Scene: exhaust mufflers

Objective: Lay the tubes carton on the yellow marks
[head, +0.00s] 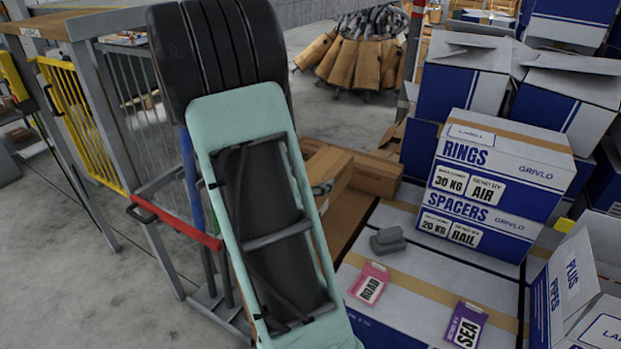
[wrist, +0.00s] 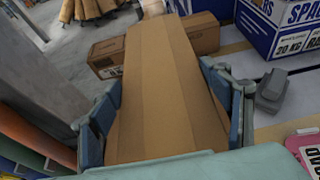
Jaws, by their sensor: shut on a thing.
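My gripper (wrist: 165,98) is shut on a long plain brown carton (wrist: 160,60), with one finger along each side. The carton points away from the wrist camera, and no label shows on its visible face. In the head view my arm hides most of the gripper. A grey finger shows beside a brown carton (head: 334,165), which appears to be the held one. Its near part is hidden behind my arm. I cannot make out yellow marks for laying it down in either view.
Another brown carton (head: 376,176) lies behind the held one. The Rings (head: 500,155) and Spacers (head: 480,228) boxes stand to the right. A grey block (head: 387,240), a pink Road card (head: 370,283) and a purple Sea card (head: 466,325) lie on a white-topped surface (head: 420,263).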

